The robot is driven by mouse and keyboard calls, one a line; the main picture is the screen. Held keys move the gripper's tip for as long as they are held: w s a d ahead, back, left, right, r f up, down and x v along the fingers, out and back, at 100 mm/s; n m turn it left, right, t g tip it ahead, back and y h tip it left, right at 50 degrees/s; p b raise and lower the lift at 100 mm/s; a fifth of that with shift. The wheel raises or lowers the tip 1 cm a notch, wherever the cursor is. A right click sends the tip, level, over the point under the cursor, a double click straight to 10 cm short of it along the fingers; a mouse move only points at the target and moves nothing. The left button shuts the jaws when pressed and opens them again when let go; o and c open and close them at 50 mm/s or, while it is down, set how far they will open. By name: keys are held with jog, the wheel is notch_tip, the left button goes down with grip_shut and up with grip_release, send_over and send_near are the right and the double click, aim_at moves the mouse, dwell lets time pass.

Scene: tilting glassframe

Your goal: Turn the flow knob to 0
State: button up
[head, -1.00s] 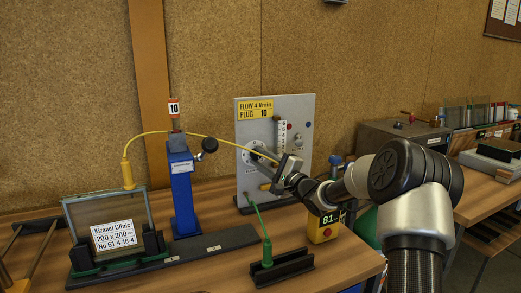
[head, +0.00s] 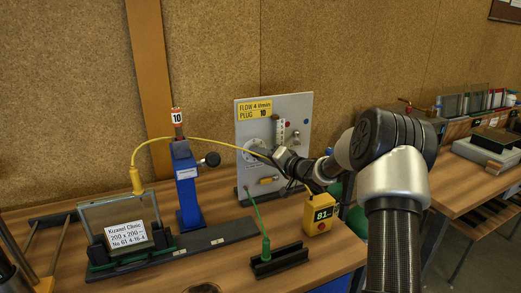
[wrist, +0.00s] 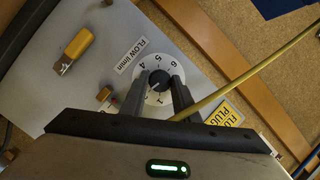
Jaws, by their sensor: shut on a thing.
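The knob's exact setting is too small to tell. My gripper (wrist: 158,90) is shut on the knob, with one finger on each side of it. A yellow label (head: 255,109) on the panel reads FLOW 4 l/min, PLUG 10.
A yellow hose (head: 215,141) runs from the glass frame side to the panel, close by my gripper. A blue post (head: 186,185) stands left of the panel. A yellow box (head: 319,213) showing 81 stands below my arm. A yellow-handled part (wrist: 78,44) sticks out near the dial.

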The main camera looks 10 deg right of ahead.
jog(key=n+h+b, duration=0.2)
jog(key=n+b, duration=0.3)
jog(key=b, duration=0.1)
jog(key=n+h+b, duration=0.3)
jog(key=n+b, duration=0.2)
jog(key=b, duration=0.1)
jog(key=a+n+h+b, duration=0.1)
jog(key=n+h+b, duration=0.1)
jog(key=n+b, duration=0.2)
jog(key=shift+r+n+h+b, duration=0.15)
jog(key=shift+n+h+b, duration=0.25)
jog(key=shift+b, duration=0.85)
jog(key=shift+r+t, duration=0.1)
jog(key=shift+t, duration=0.2)
jog(key=o, duration=1)
jog(key=shift+o, duration=0.2)
jog(key=shift+s, duration=0.15)
